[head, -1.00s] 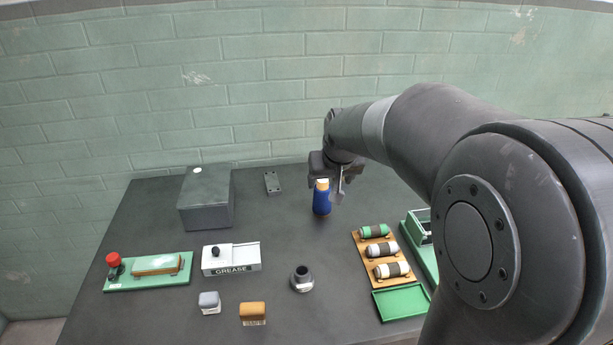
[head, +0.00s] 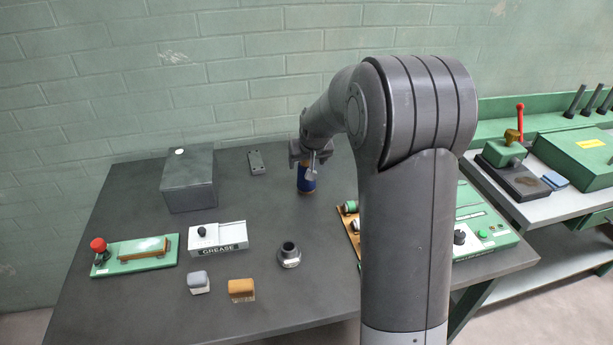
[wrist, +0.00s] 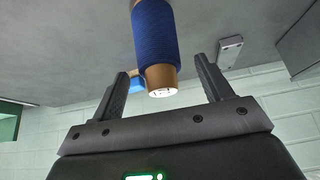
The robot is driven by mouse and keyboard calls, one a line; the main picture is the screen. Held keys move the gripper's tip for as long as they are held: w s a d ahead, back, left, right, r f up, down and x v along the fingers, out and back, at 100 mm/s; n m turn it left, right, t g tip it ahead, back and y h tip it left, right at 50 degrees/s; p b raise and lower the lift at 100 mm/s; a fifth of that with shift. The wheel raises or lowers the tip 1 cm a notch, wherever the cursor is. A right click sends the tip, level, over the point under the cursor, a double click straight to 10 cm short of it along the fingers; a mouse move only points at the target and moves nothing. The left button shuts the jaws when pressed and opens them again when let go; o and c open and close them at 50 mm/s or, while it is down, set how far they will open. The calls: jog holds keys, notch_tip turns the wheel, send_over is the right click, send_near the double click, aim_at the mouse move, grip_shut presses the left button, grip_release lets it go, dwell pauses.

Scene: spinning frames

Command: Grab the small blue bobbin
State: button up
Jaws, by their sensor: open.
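The blue bobbin (head: 306,183) stands upright on the dark table towards the back. It is wound in dark blue with tan ends, and my gripper partly hides its top in the head view. My gripper (head: 306,158) is at the bobbin's upper part, open. In the wrist view the bobbin (wrist: 156,38) shows close up, its tan end with a white cap lying between the two spread fingers (wrist: 163,82). Gaps show on both sides, so neither finger appears to touch it.
A grey box (head: 188,183) and a small grey plate (head: 257,162) lie left of the bobbin. A grease box (head: 218,239), a dark round fitting (head: 288,256) and two small blocks stand nearer. My arm hides much of the wooden rack (head: 347,226). A green side bench (head: 540,110) stands right.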

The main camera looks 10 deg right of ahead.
aim_at(305, 186)
jog(key=shift+x, duration=2.3)
jog(key=shift+s, duration=0.1)
jog(key=shift+c, duration=0.4)
jog(key=c, duration=1.1)
